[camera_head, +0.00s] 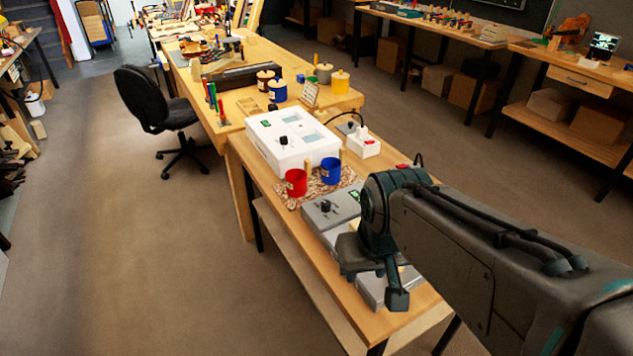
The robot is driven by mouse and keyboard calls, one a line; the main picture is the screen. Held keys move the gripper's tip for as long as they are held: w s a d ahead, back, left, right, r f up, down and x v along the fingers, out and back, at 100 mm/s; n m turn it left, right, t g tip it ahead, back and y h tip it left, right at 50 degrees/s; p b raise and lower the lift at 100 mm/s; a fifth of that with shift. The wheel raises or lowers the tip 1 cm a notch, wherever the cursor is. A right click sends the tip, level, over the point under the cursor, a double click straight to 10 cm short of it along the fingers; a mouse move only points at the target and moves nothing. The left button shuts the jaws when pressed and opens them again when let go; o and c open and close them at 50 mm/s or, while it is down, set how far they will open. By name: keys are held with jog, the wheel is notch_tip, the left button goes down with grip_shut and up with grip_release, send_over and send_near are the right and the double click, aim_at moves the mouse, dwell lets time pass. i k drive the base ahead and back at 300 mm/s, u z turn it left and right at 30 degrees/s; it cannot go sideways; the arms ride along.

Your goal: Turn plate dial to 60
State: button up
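A grey unit (322,219) on the near bench has a dark round dial (325,207) and a small green display (354,195). Its lower part is hidden behind my arm, and a pale flat surface (371,290) shows beneath my gripper. The dial's setting and the display's digits are too small to read. My gripper (374,283) hangs over the near end of the bench, in front of and to the right of the dial, apart from it. Its fingers look spread, with nothing seen between them.
Behind the grey unit, a red cup (296,182) and a blue cup (331,171) stand on a speckled mat (349,177). A white box (292,158) with another dark dial stands farther back. A black chair (150,103) is left; the left floor is clear.

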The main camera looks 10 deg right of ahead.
aim_at(326, 204)
jog(key=k, duration=0.95)
jog(key=z, duration=1.05)
jog(key=i, duration=0.6)
jog(key=u, duration=1)
jog(key=i, duration=0.5)
jog(key=z, duration=0.05)
